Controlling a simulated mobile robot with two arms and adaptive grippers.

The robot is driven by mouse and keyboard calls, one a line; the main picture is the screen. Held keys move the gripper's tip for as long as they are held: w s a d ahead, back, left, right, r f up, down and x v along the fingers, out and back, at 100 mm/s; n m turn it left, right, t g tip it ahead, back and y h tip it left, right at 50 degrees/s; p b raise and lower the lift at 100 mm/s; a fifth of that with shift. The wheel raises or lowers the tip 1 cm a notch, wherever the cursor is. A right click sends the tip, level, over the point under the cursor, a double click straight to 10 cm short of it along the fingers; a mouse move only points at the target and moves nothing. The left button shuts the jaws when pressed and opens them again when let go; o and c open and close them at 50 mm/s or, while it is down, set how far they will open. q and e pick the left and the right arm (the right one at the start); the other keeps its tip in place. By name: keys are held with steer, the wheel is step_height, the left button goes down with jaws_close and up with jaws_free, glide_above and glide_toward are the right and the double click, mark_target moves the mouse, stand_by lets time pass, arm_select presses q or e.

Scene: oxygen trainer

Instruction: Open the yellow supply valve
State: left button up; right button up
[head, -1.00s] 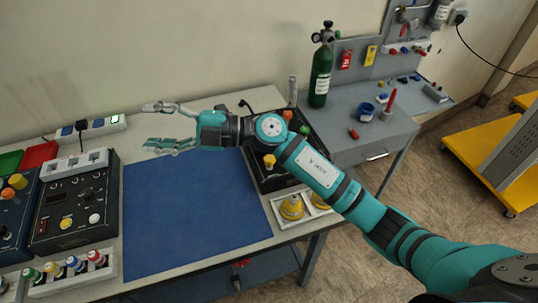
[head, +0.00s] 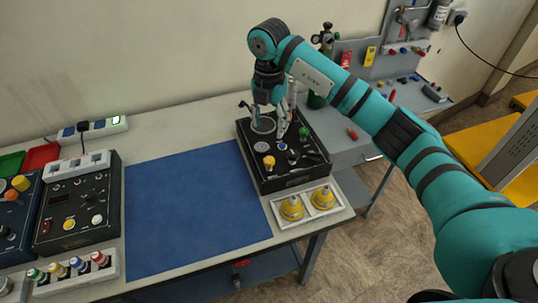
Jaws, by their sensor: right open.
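The black oxygen trainer box (head: 284,176) stands at the right end of the table. A yellow valve knob (head: 269,161) is on the left part of its top, and a green knob (head: 304,132) is at its right. My right gripper (head: 271,130) points down over the back of the box top, open, with its fingers behind the yellow knob and apart from it. The gripper and wrist hide part of the back of the box. My left gripper does not show.
A blue mat (head: 195,212) lies clear to the left of the box. A tray (head: 309,217) with two yellow cone-shaped pieces is in front of it. A black control unit (head: 77,205) stands at the left. A green cylinder (head: 316,99) stands behind my right arm.

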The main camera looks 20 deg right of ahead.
mark_target(269, 159)
step_height(269, 159, down, 14)
steer(key=p, duration=0.3)
steer(key=shift+r, duration=0.15)
steer(key=shift+c, duration=0.2)
